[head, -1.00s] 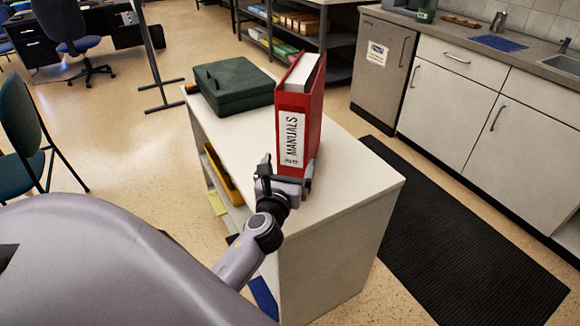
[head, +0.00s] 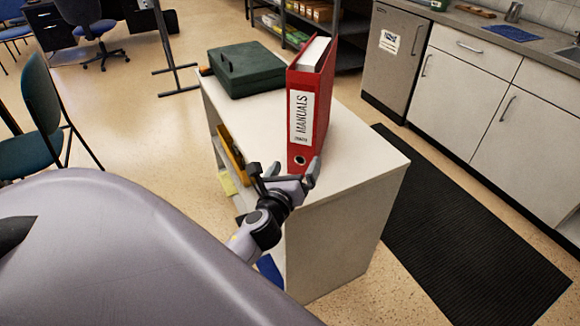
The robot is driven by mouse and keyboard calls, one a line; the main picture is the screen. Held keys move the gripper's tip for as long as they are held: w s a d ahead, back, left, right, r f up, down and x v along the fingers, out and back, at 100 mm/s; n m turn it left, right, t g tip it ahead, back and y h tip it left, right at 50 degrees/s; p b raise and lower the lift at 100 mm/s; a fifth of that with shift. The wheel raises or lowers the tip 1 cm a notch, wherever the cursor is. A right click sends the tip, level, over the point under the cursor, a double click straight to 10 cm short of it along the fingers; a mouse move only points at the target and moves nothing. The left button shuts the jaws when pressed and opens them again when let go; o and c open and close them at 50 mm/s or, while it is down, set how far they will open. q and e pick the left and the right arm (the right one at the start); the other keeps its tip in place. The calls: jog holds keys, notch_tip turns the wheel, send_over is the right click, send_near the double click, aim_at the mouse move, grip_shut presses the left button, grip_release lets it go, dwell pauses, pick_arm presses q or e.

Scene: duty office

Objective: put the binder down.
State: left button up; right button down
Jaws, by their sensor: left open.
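A red binder (head: 308,102) with a white label reading "MANUALS" stands upright on the white top of a low cabinet (head: 360,160). Its spine faces me, and a round finger hole shows near the bottom of the spine. My left gripper (head: 286,176) is open just in front of the foot of the spine, at the near edge of the top. Its fingers are spread and hold nothing. From this angle I cannot tell whether a fingertip still touches the binder. My right gripper is not in view.
A dark green box (head: 246,70) sits on the cabinet top behind and left of the binder. A yellow object (head: 231,153) lies on a shelf below. The cabinet top right of the binder is clear. A black mat (head: 465,240) covers the floor at right.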

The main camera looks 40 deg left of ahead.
pick_arm(q)
jog(key=s+d+f+n+g+h, duration=0.2)
jog(key=s+d+f+n+h, duration=0.2)
jog(key=s+d+f+n, duration=0.3)
jog(key=s+d+f+n+g+h, duration=0.3)
jog(key=s+d+f+n, duration=0.5)
jog(key=s+n, duration=0.5)
jog(key=n+h, duration=0.1)
jog(key=n, duration=0.4)
jog(key=shift+g, duration=0.3)
